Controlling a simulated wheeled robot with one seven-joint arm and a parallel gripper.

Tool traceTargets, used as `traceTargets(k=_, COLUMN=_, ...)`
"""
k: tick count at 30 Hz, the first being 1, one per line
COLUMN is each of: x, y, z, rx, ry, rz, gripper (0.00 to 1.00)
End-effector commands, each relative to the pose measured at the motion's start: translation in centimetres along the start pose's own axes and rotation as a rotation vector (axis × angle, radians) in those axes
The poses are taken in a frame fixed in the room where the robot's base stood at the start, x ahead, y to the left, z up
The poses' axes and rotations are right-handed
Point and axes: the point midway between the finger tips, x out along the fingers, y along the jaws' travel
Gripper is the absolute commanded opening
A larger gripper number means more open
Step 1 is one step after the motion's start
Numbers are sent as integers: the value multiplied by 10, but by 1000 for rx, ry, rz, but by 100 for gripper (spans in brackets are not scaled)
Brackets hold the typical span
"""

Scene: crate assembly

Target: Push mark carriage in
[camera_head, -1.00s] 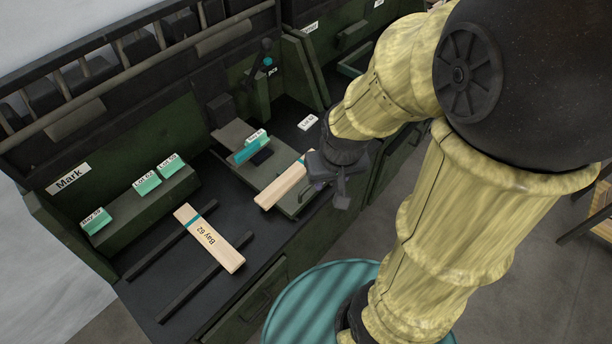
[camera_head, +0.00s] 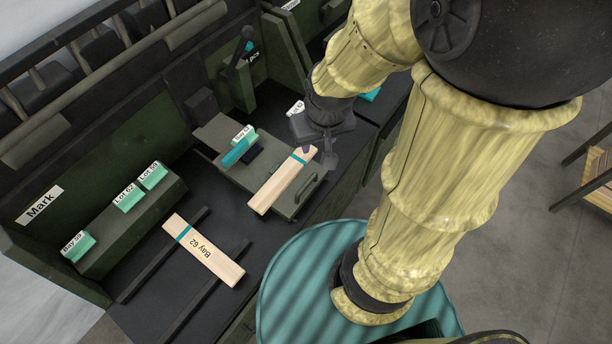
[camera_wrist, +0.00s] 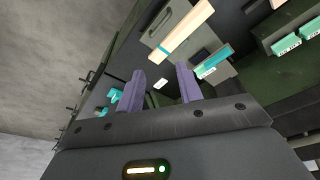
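The mark carriage (camera_head: 255,178), a grey-green plate with a bar handle (camera_head: 308,188) on its front edge, sticks out of the Mark bench. A pale wooden board (camera_head: 278,187) with a teal band lies on it, and a green labelled block with a teal piece (camera_head: 238,150) sits farther back. My gripper (camera_head: 318,153) is above the carriage's right front corner, by the board's banded end; the exact gap is unclear. In the wrist view my gripper (camera_wrist: 160,70) has its two purple fingers apart with nothing between them. The board (camera_wrist: 182,30) and handle are beyond the fingertips there.
The Mark bench carries a board marked Bay 62 (camera_head: 204,250) across two dark rails. A ledge (camera_head: 130,225) behind holds labelled green blocks. A dark lever (camera_head: 238,55) stands at the carriage's back.

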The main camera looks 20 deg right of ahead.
Motion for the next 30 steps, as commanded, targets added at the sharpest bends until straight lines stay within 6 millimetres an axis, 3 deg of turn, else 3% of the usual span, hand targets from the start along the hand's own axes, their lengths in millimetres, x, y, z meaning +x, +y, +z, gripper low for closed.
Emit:
traceTargets(k=8, x=22, y=-4, z=-20, rx=155, ry=-72, rz=10, gripper=36)
traceTargets(k=15, x=78, y=-10, z=-55, rx=507, ry=-210, rz=96, gripper=36)
traceTargets(k=22, x=136, y=-16, z=-74, rx=811, ry=-293, rz=236, gripper=36)
traceTargets(k=26, x=151, y=-17, z=-77, rx=896, ry=-306, rz=282, gripper=36)
traceTargets(k=30, x=153, y=-17, z=-78, rx=918, ry=-305, rz=292, gripper=36)
